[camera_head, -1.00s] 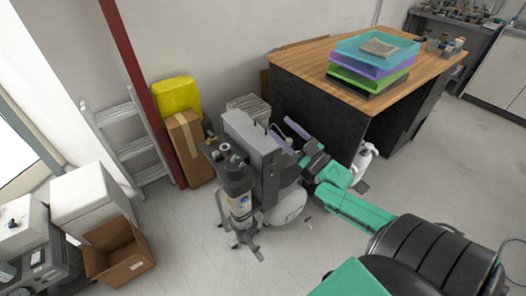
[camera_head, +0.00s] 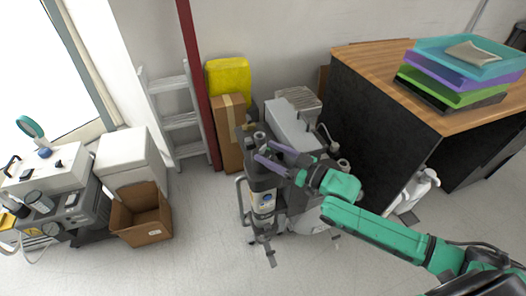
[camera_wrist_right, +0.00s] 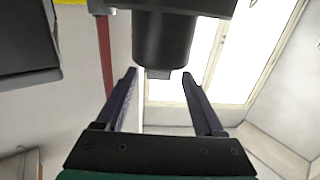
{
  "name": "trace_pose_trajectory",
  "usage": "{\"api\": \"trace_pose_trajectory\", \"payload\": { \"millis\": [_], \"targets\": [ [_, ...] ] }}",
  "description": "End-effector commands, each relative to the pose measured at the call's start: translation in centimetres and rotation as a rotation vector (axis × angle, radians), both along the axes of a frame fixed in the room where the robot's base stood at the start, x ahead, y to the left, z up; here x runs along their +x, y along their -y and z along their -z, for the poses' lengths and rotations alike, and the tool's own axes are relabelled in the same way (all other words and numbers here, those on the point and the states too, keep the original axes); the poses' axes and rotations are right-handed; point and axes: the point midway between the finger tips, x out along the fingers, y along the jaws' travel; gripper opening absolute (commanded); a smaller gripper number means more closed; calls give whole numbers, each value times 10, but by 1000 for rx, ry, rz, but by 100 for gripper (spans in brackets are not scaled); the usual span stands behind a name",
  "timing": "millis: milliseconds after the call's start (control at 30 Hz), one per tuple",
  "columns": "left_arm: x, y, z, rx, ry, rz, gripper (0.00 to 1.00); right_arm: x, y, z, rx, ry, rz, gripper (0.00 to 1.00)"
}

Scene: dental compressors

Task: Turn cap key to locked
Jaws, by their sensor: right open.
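The dental compressor (camera_head: 293,125) stands on the floor, a grey housing with a dark upright cylinder (camera_head: 262,180) at its front left. My right gripper (camera_head: 262,152) is open, its two purple-grey fingers reaching to the cylinder's upper part. In the right wrist view the open fingers (camera_wrist_right: 158,88) point up toward a dark round part (camera_wrist_right: 162,40) with a small tab (camera_wrist_right: 158,74) on its underside. The tab appears between the fingertips in the picture, with gaps on both sides. I cannot clearly tell which part is the cap key. My left gripper is out of view.
A wooden-top desk (camera_head: 370,60) with stacked colored trays (camera_head: 460,75) stands at right. A brown box (camera_head: 231,130), yellow container (camera_head: 229,78) and ladder (camera_head: 180,122) are behind. An open carton (camera_head: 141,215) is at left. Floor in front is clear.

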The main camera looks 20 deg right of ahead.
Motion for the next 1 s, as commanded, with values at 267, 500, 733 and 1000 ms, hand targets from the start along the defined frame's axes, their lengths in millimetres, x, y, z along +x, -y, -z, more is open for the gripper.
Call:
{"api": "trace_pose_trajectory", "payload": {
  "millis": [267, 500, 733, 1000],
  "targets": [
    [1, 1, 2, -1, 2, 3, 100, 23, -18, 0, -1, 1, 1, 70],
    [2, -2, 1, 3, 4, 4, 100, 23, -18, 0, -1, 1, 1, 51],
    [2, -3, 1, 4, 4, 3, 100, 22, -18, 0, -1, 1, 1, 0],
    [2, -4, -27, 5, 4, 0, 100, 22, -19, -5, 4, -1, 70, 0]
  ]
}}
